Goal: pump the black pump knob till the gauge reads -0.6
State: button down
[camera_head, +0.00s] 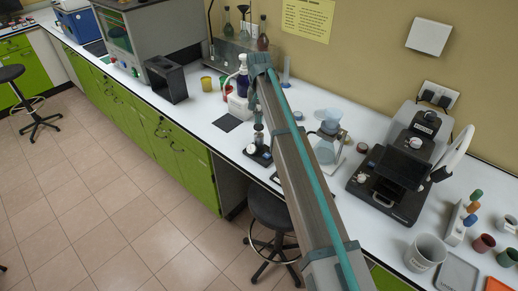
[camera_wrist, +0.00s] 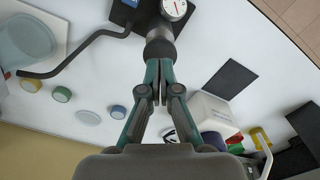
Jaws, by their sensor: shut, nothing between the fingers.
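The black pump knob (camera_wrist: 160,50) is the dark cylinder end of the pump, pointing at the wrist camera. My gripper (camera_wrist: 159,70) is shut and empty, its fingertips together right at the knob in the picture; I cannot tell whether they touch it. The white round gauge (camera_wrist: 174,8) with a red mark is partly cut off at the top edge of the wrist view; its reading is too small to tell. In the head view the pump (camera_head: 258,136) stands upright on a dark base near the bench's front edge, with the gauge (camera_head: 250,149) at its foot. My arm partly hides this area.
A bent dark rod (camera_wrist: 70,55) runs left from the pump base. Several small round caps (camera_wrist: 62,94) and a clear container (camera_wrist: 27,40) lie left. A white container (camera_wrist: 207,112) and a dark mat (camera_wrist: 229,79) lie right. A stool (camera_head: 270,210) stands below.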

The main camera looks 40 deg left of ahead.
aim_at(259, 126)
jog(key=shift+f, duration=0.1)
jog(key=shift+f+b, duration=0.65)
jog(key=shift+f, duration=1.4)
jog(key=shift+r, duration=0.15)
jog(key=shift+r+p, duration=1)
jog(key=shift+r, duration=0.95)
jog(key=shift+f, duration=0.1)
